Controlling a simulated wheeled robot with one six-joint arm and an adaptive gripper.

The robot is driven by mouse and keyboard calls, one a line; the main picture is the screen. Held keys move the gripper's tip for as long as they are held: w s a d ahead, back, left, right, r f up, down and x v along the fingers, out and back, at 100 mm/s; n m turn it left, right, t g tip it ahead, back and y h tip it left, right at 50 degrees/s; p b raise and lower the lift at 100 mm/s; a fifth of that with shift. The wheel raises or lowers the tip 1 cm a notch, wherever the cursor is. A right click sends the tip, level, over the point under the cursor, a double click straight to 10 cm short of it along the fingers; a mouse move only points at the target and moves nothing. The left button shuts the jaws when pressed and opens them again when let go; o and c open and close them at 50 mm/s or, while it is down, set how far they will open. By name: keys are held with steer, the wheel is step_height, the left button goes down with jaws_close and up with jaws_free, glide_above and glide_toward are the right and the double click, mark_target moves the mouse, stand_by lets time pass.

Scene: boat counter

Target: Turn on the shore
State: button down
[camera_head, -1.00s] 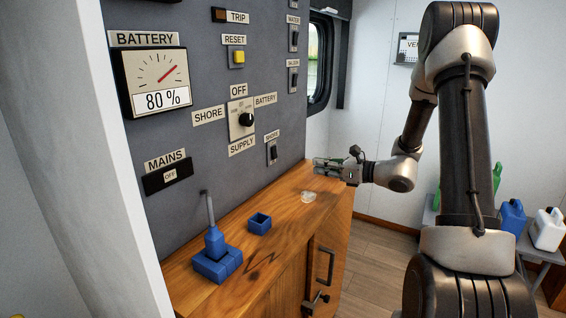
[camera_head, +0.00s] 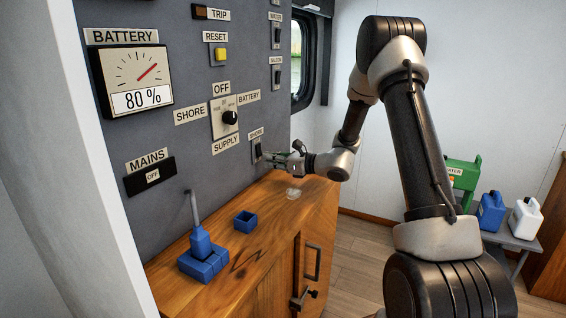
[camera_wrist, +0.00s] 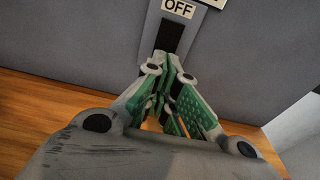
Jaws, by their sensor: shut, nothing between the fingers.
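The small dark shore switch (camera_head: 257,150) sits low on the grey panel, under a SHORE label (camera_head: 256,133). My gripper (camera_head: 274,158) is shut and empty, just right of the switch, with its tips close to the panel. In the wrist view, its green-padded fingers (camera_wrist: 168,68) point at a dark rocker switch (camera_wrist: 170,36) with an OFF label (camera_wrist: 179,8) above it. I cannot tell whether the tips touch it. The supply selector knob (camera_head: 230,117), with SHORE, OFF and BATTERY labels around it, is up and left. The mains display (camera_head: 152,177) reads OFF.
The wooden counter (camera_head: 225,262) below holds a blue tool on a blue base (camera_head: 203,255), a small blue open box (camera_head: 245,221) and a clear round item (camera_head: 293,192). More switches (camera_head: 277,76) are higher up. Jerrycans (camera_head: 525,219) stand on a bench at right.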

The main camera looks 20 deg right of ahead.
steer(key=shift+w+a+f, duration=0.1)
steer(key=shift+w+a, duration=0.3)
steer(key=shift+w+a+f, duration=0.1)
steer(key=shift+w+a, duration=0.05)
steer(key=shift+a, duration=0.1)
steer(key=shift+d, duration=0.25)
steer(key=f+v, duration=0.1)
steer(key=v, duration=0.3)
steer(key=f+v, duration=0.1)
steer(key=v, duration=0.4)
steer(key=f+v, duration=0.1)
steer(key=v, duration=0.3)
steer(key=shift+s+d+f, duration=0.1)
steer(key=shift+s+d, duration=0.1)
steer(key=shift+s, duration=0.15)
